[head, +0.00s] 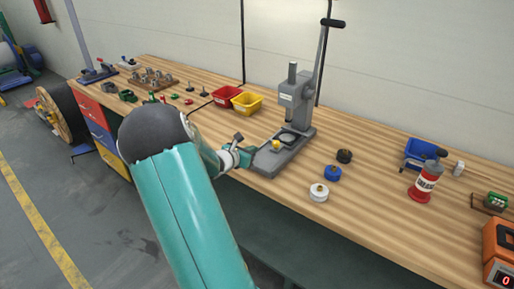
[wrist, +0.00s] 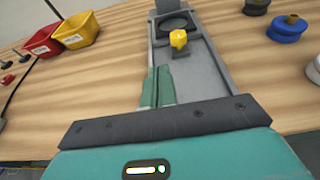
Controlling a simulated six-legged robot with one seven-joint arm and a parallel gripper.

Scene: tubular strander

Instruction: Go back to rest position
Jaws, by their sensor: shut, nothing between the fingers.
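My gripper (head: 249,153) is at the front end of the grey press base on the workbench. In the wrist view its fingers (wrist: 158,86) are together and empty, low over the front of the press base. A yellow knob-like piece (wrist: 179,39) sits on the press base just ahead of the fingertips, apart from them. The press (head: 296,100) stands upright with its long lever raised. My teal arm reaches from the bottom of the head view to the bench and hides part of its front edge.
Red (head: 227,96) and yellow (head: 247,103) bins stand left of the press. Black (head: 345,156), blue (head: 332,173) and white (head: 319,192) round pieces lie to its right. Floor is open at left.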

